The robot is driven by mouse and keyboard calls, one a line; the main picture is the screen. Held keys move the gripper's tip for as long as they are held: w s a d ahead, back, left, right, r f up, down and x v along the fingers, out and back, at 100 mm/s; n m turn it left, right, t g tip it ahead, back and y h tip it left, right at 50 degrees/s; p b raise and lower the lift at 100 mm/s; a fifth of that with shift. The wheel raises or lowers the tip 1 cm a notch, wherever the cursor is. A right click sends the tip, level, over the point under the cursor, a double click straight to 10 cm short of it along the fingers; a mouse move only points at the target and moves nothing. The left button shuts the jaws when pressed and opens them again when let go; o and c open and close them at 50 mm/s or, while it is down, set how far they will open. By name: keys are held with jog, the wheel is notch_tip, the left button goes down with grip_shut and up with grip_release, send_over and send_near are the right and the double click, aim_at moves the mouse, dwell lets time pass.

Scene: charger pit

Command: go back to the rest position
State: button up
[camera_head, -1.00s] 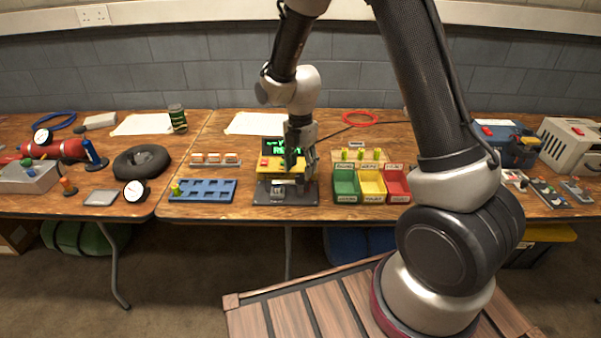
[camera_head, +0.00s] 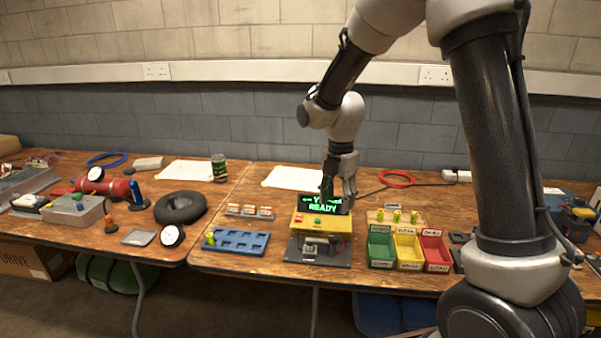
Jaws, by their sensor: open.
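My gripper (camera_head: 340,190) hangs from my arm above the back of the yellow charger station (camera_head: 338,224). It points down, is open, and I see nothing held in it. It covers part of the station's display (camera_head: 316,203), which shows green text reading "READY". The station has a dark front base (camera_head: 305,250) with a small dark piece in it. Whether the fingers touch anything behind the station, I cannot tell.
A blue tray (camera_head: 236,242) holding a yellow-green cell stands left of the station. Green (camera_head: 381,250), yellow (camera_head: 408,252) and red (camera_head: 436,254) bins stand right, with yellow-green cells on a wooden rack (camera_head: 377,216) behind. A can (camera_head: 219,168) and a red cable (camera_head: 397,178) lie farther back.

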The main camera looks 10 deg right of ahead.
jog(key=s+d+r+m+t, duration=0.1)
jog(key=s+d+r+m, duration=0.3)
jog(key=s+m, duration=0.4)
jog(key=s+d+r+m+t, duration=0.2)
jog(key=s+d+r+m, duration=0.3)
jog(key=s+r+m, duration=0.2)
jog(key=s+d+r+m+t, duration=0.1)
jog(key=s+d+r+m, duration=0.4)
jog(key=s+m, duration=0.5)
jog(key=shift+s+d+r+m, duration=0.25)
jog(key=shift+s+r+m, duration=0.05)
jog(key=shift+r, duration=0.2)
